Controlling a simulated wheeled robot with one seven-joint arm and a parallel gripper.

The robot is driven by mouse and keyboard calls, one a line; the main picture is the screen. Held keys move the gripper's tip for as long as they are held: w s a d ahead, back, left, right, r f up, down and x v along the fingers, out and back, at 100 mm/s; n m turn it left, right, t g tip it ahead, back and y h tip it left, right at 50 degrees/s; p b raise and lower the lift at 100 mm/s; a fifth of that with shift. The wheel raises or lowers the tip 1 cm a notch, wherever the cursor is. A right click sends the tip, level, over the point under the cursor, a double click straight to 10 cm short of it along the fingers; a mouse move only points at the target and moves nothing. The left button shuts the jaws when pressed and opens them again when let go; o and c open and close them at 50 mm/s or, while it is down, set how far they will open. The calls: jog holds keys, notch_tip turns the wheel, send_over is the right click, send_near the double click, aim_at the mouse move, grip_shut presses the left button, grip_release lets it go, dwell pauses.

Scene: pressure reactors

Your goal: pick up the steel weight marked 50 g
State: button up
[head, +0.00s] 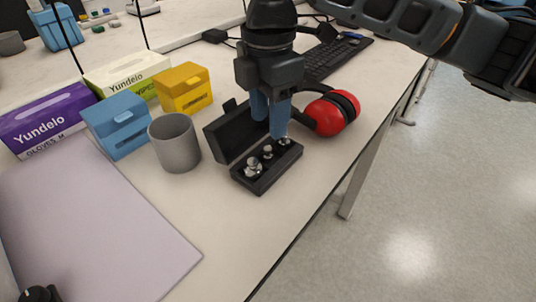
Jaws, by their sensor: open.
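Several steel weights stand in a row in a small open black case (262,187) on the bench. The largest-looking weight (253,168) is at the near left end, a smaller one (268,152) is in the middle, and another (284,142) is at the far right end. Their markings are too small to read, so I cannot tell which is 50 g. My gripper (270,128) points down over the far part of the case, with its blue fingers open. Its fingertips are close to the far right weight and partly hide that end; I cannot tell whether they touch it.
A grey cup (175,145) stands left of the case. Red earmuffs (327,115) lie close on its right. Blue (116,125) and yellow (184,89) boxes and glove boxes (45,122) stand further left. The bench's front edge is near the case; bare bench lies in front.

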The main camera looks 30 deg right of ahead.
aim_at(268, 148)
notch_tip(268, 148, down, 6)
jog(key=shift+f, duration=0.1)
dwell(0.4)
grip_shut()
